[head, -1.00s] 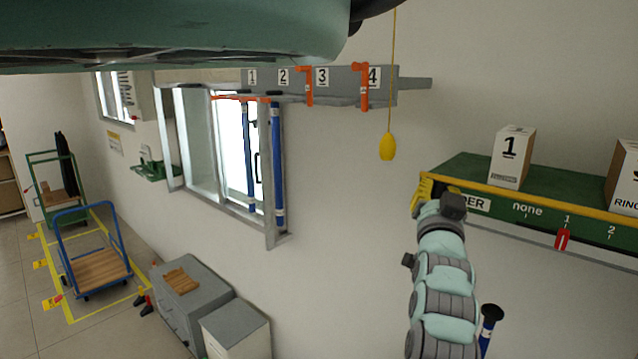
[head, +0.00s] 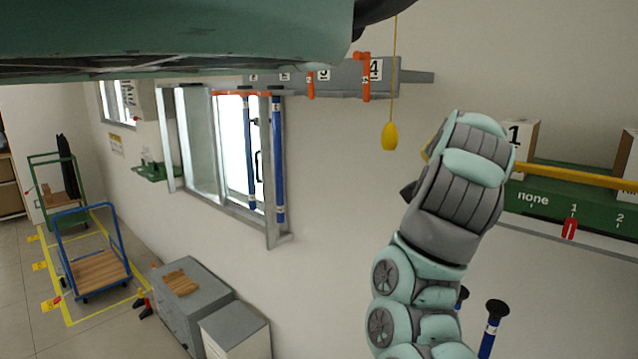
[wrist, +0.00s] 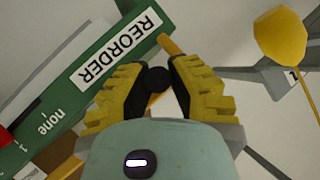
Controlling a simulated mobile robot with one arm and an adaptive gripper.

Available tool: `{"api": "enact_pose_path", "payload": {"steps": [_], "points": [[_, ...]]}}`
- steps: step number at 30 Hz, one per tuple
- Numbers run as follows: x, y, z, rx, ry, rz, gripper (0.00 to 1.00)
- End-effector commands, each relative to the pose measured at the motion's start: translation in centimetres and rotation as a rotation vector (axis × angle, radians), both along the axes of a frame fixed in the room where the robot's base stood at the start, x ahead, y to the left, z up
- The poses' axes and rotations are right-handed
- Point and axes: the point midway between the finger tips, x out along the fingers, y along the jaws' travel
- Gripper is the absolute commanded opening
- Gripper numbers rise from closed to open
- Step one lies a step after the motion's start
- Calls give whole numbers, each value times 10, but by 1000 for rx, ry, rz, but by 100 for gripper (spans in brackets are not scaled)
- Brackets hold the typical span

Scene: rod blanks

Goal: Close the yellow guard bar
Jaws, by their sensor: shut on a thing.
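The yellow guard bar (head: 580,176) runs along the front of the green shelf (head: 550,203), standing a little above its front edge and crossing in front of the boxes. In the wrist view the bar's end (wrist: 168,43) shows just beyond my fingers. My gripper (wrist: 156,78) has its yellow fingers shut on a round black knob (wrist: 155,80), by the bar's end. How the knob joins the bar is hidden. In the head view my arm covers the gripper and the bar's left end.
A box marked 1 (head: 521,138) and another box (head: 628,155) stand on the shelf. A red marker (head: 569,228) sits on its front. A yellow pull handle (head: 389,136) hangs on a cord left of my arm. Blue rods (head: 279,165) hang by the window.

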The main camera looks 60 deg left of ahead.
Motion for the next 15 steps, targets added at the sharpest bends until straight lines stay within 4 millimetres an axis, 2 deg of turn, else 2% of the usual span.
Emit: {"api": "enact_pose_path", "payload": {"steps": [15], "points": [[12,1,13,-70,277,-4,0]]}}
